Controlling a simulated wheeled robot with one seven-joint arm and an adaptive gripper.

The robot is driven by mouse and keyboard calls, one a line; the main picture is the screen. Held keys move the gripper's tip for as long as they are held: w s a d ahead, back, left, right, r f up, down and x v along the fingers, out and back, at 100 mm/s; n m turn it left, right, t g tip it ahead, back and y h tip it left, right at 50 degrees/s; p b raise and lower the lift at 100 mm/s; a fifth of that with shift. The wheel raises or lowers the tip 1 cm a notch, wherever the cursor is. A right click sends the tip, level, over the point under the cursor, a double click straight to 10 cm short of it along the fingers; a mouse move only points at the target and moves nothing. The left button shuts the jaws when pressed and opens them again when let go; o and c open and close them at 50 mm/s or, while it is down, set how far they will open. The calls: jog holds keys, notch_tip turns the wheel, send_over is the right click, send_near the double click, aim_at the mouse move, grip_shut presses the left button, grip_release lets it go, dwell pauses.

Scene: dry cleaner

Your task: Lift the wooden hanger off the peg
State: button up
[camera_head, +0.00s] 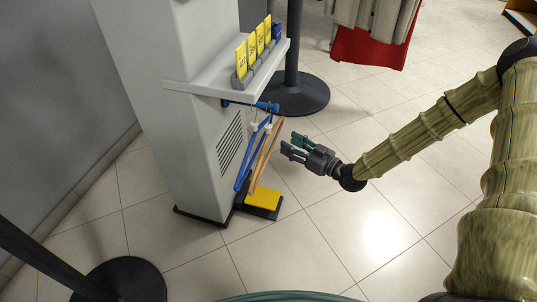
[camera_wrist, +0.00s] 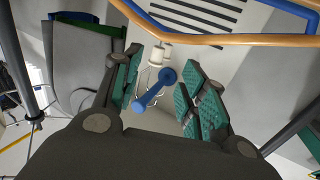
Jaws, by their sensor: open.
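The wooden hanger (camera_head: 264,157) is a tan bar shape hanging beside a blue hanger (camera_head: 243,172) below the kiosk's shelf. The blue peg (camera_head: 267,106) sticks out under that shelf. My gripper (camera_head: 291,146) is open and empty, just right of the wooden hanger. In the wrist view, the peg (camera_wrist: 156,88) shows between the open fingers of my gripper (camera_wrist: 160,62). White collars and thin wire hooks are close to the peg. The wooden hanger's bar (camera_wrist: 200,40) crosses the top of that view, with the blue hanger (camera_wrist: 290,10) behind it.
The grey kiosk (camera_head: 205,125) carries a shelf (camera_head: 205,87) with yellow numbered cards (camera_head: 242,58). A yellow-and-black block (camera_head: 263,199) is on the floor below the hangers. Black post bases (camera_head: 297,95) stand behind and at front left (camera_head: 125,280). The tiled floor (camera_head: 330,225) is clear at right.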

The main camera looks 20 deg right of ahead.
aim_at(270, 132)
jog(key=b+x, duration=0.4)
jog(key=x, duration=0.6)
jog(key=shift+d+f, duration=0.1)
jog(key=shift+w+a, duration=0.25)
jog(key=shift+w, duration=0.15)
grip_shut()
